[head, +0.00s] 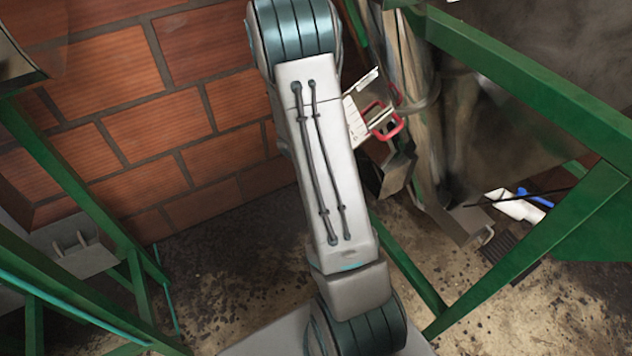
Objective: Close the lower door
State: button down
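An upright, weathered metal column (419,90) stands right of my arm. At its foot a small metal flap (462,222) with a hook-like handle (488,236) sticks out at a slant over the floor. It looks like the lower door, standing open, but I cannot be sure. A white slotted part with red loops (385,121) shows between my arm and the column.
Green steel beams frame the right (535,85) and left (80,185). A brick wall (130,90) stands behind. A dark metal spout (396,172) juts from the column. A white and blue fitting (517,205) lies right of the flap. The dirty floor (250,275) is partly clear.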

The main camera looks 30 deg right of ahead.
jog(key=shift+s+d, duration=0.15)
dwell(0.3)
jog(key=c, duration=1.5)
grip_release()
jog(key=p+v, duration=0.3)
jog(key=v, duration=1.1)
jog(key=shift+s, duration=0.15)
